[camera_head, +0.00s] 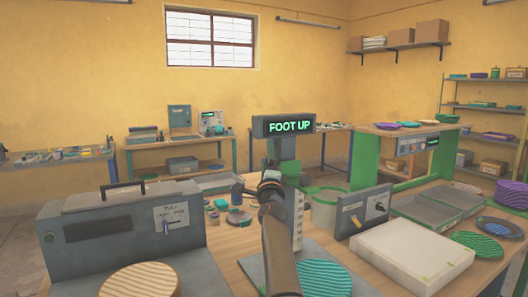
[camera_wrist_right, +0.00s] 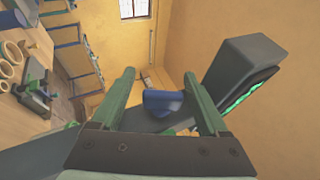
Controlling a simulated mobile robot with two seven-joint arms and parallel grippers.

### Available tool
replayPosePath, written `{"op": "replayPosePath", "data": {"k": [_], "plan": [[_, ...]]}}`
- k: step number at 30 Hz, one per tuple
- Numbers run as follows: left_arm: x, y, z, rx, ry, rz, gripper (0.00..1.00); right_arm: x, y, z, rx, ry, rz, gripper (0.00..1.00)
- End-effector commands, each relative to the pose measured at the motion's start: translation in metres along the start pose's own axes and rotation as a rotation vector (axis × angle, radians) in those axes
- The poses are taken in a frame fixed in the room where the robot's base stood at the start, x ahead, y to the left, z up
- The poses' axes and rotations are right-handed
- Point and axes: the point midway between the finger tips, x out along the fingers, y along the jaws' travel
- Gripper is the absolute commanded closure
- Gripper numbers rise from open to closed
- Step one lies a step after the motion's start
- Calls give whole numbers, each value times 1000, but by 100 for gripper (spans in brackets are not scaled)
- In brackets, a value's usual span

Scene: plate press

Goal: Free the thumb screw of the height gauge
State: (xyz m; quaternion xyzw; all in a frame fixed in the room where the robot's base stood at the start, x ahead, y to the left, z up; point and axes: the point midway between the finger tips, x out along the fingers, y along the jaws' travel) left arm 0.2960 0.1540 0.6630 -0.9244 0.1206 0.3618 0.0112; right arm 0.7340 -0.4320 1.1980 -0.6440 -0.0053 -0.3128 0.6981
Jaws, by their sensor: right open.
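The height gauge (camera_head: 285,150) stands on the bench in the middle of the head view, a grey post with a lit head reading "FOOT UP" (camera_head: 289,126). A scale strip (camera_head: 298,220) runs down its lower part. In the right wrist view a blue thumb screw (camera_wrist_right: 163,102) sits on the gauge's grey post. My right gripper (camera_wrist_right: 160,85) is open, with one green finger on each side of the screw and gaps showing. In the head view my right gripper (camera_head: 268,184) is in front of the post and hides part of it. My left gripper is in neither view.
A grey machine box (camera_head: 120,235) stands at the left, with a striped round plate (camera_head: 140,281) before it. A grey panel with a lever (camera_head: 363,211), a white block (camera_head: 413,254) and trays (camera_head: 425,211) are at the right. Small items (camera_head: 238,218) lie left of the gauge.

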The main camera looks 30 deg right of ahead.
Motion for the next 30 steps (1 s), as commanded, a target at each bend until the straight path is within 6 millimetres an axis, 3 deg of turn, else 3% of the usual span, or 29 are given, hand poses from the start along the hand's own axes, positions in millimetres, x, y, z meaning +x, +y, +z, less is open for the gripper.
{"op": "replayPosePath", "data": {"k": [10, 30], "plan": [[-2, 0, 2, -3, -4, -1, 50, 2, -2, -1, 0, 0, 0, 22], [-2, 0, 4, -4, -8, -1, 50, 2, -2, -1, 0, 0, 0, 98]]}}
